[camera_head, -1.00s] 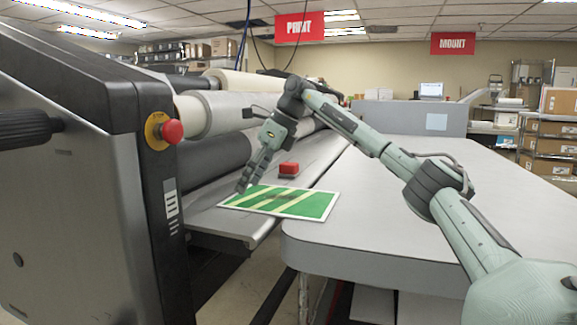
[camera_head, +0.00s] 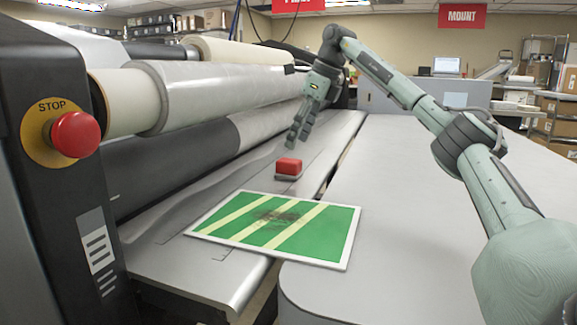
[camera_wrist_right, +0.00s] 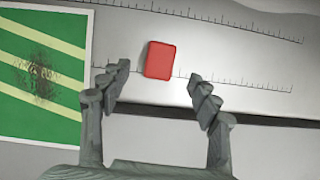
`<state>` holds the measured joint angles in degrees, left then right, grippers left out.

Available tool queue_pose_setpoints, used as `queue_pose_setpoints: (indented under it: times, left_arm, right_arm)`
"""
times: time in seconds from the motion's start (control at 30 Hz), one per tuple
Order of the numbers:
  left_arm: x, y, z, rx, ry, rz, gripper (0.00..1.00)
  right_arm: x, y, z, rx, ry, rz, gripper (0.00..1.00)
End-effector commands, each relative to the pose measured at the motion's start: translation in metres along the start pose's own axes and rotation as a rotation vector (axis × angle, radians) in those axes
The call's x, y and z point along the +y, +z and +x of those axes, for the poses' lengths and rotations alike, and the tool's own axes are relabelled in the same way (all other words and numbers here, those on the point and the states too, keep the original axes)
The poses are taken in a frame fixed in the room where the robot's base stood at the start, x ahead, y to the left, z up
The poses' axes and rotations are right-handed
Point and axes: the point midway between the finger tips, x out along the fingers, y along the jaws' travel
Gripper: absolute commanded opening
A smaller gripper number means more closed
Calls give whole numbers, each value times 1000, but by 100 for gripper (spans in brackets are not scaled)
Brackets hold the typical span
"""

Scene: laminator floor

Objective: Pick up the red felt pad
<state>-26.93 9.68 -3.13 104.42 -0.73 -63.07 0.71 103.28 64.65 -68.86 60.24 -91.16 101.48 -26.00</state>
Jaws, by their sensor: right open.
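The red felt pad (camera_head: 288,167) is a small red block with a grey underside. It lies on the laminator's metal feed table (camera_head: 190,262), just behind the green striped board. In the right wrist view the red pad (camera_wrist_right: 160,60) lies ahead of the fingertips, between their lines and apart from both. My right gripper (camera_head: 298,135) is open and empty, pointing down above and slightly behind the pad in the head view. Its fingers (camera_wrist_right: 162,88) are spread in the wrist view. My left gripper is not in view.
A green board with pale stripes and a dark smudge (camera_head: 278,228) lies across the feed table and the grey side table (camera_head: 450,240). Rollers (camera_head: 220,95) rise at left. A red stop button (camera_head: 76,135) is at near left. The side table is largely clear.

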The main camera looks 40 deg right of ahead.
Motion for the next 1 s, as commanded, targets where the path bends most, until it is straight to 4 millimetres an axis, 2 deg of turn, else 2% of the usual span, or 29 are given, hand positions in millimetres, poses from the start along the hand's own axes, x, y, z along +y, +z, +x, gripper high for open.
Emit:
queue_pose_setpoints:
  times: [0.27,0.53,0.67,0.87,1.0]
  left_arm:
    - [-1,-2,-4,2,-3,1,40]
    - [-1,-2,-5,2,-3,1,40]
    - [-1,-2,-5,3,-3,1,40]
    - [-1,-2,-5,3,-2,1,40]
    - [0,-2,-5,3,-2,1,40]
  right_arm:
    - [-1,-2,30,4,0,1,62]
    - [-2,-2,69,3,1,0,62]
    - [-2,-1,76,1,0,0,62]
    - [-2,-1,76,1,0,0,62]
    - [-2,-1,76,0,0,0,45]
